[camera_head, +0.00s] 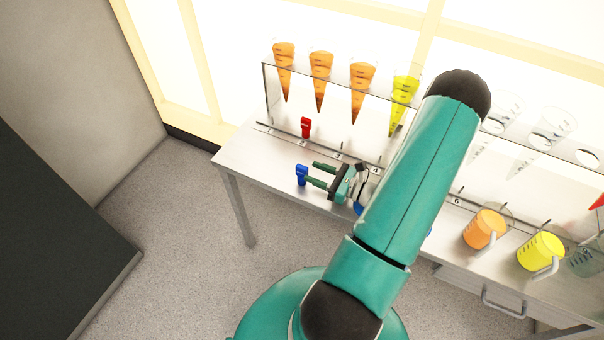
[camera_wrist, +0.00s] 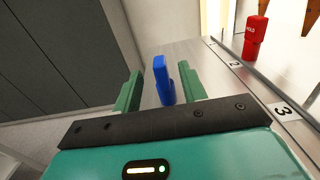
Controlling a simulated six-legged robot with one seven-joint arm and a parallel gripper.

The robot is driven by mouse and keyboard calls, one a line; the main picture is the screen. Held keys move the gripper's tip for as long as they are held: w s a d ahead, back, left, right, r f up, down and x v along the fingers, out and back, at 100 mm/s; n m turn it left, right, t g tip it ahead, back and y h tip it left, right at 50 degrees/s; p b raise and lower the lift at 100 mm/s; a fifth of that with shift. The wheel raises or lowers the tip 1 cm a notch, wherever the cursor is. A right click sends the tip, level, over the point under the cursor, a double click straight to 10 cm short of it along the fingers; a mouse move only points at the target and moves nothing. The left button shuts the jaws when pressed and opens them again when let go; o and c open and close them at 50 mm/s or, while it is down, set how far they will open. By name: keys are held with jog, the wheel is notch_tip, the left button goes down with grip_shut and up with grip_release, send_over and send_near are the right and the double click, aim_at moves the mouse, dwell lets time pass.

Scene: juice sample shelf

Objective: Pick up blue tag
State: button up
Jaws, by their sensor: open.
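The blue tag (camera_head: 301,174) stands upright on the grey metal table, near its left front part. In the wrist view the blue tag (camera_wrist: 162,80) shows between my two green fingers, closer to the right finger. My gripper (camera_head: 318,174) is open and low over the table, pointing left at the tag. In the wrist view my gripper (camera_wrist: 158,88) has a finger on each side of the tag. I cannot tell whether either finger touches it.
A red tag (camera_head: 306,127) stands behind, by the numbered strip; it also shows in the wrist view (camera_wrist: 256,36). A clear rack holds orange cones (camera_head: 320,78) and a yellow one (camera_head: 404,95). Orange (camera_head: 484,229) and yellow (camera_head: 541,251) beakers stand right. The table's left end (camera_head: 235,152) is clear.

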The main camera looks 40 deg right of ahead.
aim_at(302, 166)
jog(key=x, duration=0.5)
jog(key=shift+w, duration=0.1)
jog(key=shift+c, duration=0.2)
grip_shut()
jog(key=shift+r, duration=0.1)
